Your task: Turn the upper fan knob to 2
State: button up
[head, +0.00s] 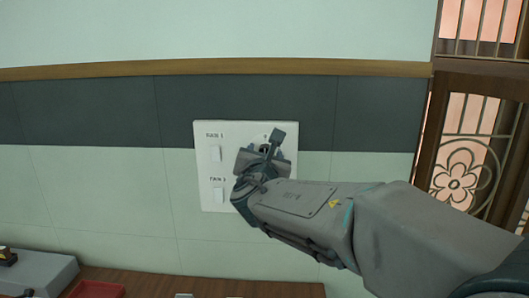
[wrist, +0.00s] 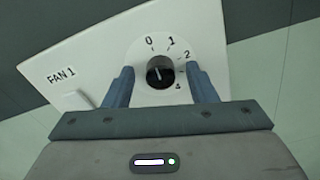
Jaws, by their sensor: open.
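A white wall panel (head: 205,180) carries fan switches at left and a dial at upper right. In the wrist view the dark round fan knob (wrist: 160,72) sits on a white dial with marks 0, 1, 2 and 4 readable. A light line on the knob points up and slightly left, roughly toward 0. My gripper (wrist: 160,80) is open, with one blue finger on each side of the knob and a gap visible on both sides. In the head view my gripper (head: 262,150) covers most of the dial and the panel's right part.
An upper rocker switch (head: 215,153) and a lower one (head: 219,196) are left of my gripper. A wooden rail (head: 150,69) runs above the panel. A wooden counter (head: 240,289) with a red tray (head: 97,289) is below. A window grille (head: 460,180) is at right.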

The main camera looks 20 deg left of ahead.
jog(key=c, duration=1)
jog(key=shift+f+m+b, duration=0.2)
jog(key=shift+m+b, duration=0.1)
jog(key=shift+b, duration=0.3)
jog(key=shift+d+f+m+b, duration=0.1)
jog(key=shift+m+b, duration=3.7)
jog(key=shift+b, duration=1)
jog(key=shift+d+f+m+b, duration=0.1)
jog(key=shift+m+b, duration=3.7)
jog(key=shift+b, duration=0.95)
jog(key=shift+r, duration=0.1)
